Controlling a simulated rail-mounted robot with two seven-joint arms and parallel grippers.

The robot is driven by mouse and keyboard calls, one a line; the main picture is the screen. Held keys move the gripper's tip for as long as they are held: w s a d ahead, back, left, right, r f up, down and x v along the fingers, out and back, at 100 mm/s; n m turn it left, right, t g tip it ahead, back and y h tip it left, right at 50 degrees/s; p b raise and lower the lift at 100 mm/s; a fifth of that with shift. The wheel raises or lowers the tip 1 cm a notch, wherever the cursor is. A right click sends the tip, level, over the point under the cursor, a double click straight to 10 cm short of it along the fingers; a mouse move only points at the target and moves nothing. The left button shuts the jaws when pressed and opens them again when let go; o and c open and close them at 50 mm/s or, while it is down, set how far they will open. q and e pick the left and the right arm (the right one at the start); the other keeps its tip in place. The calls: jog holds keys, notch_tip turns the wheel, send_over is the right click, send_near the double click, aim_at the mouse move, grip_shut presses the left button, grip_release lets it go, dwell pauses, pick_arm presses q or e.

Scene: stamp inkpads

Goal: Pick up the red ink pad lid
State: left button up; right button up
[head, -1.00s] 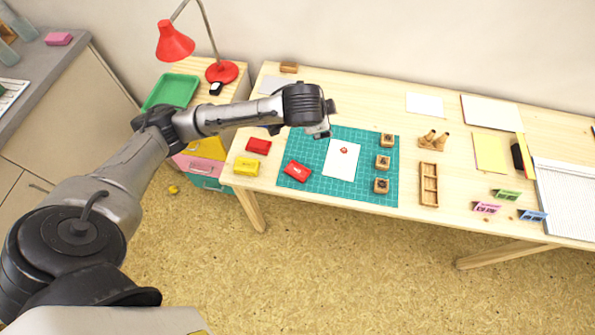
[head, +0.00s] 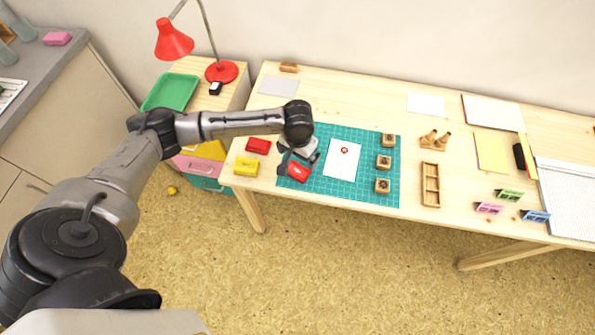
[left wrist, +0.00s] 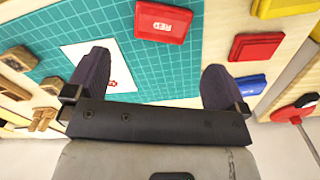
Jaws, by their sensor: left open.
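The red ink pad lid (head: 299,173) lies on the left edge of the green cutting mat in the head view. It also shows at the top of the left wrist view (left wrist: 163,22), flat, with white "RED" lettering. My left gripper (head: 299,163) is over the lid's far side in the head view, fingers pointing down and spread. In the left wrist view the fingers (left wrist: 156,64) are open with nothing between them, and the lid lies beyond their tips, apart from them. The exact height above the lid is hard to tell. My right gripper is out of view.
A second red pad (head: 258,145) and a yellow pad (head: 246,167) sit left of the mat. A blue pad (left wrist: 248,85) shows in the left wrist view. White paper (head: 342,166) and several wooden stamps (head: 383,162) are on the mat (head: 345,194), right of the lid.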

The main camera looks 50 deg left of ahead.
pick_arm(q)
send_over(297, 170)
jog(key=f, duration=0.4)
jog(key=shift+d+b, duration=0.35)
jog(key=shift+b, duration=0.05)
jog(key=shift+a+f+b, duration=0.15)
jog(key=shift+f+b, duration=0.35)
jog(key=shift+f, duration=0.85)
jog(key=shift+a+f+b, duration=0.1)
jog(key=shift+f+b, duration=0.4)
jog(key=shift+f, duration=0.8)
jog(key=shift+c, duration=0.5)
jog(key=c, duration=0.7)
jog(key=shift+o, duration=0.2)
jog(key=shift+r, duration=0.15)
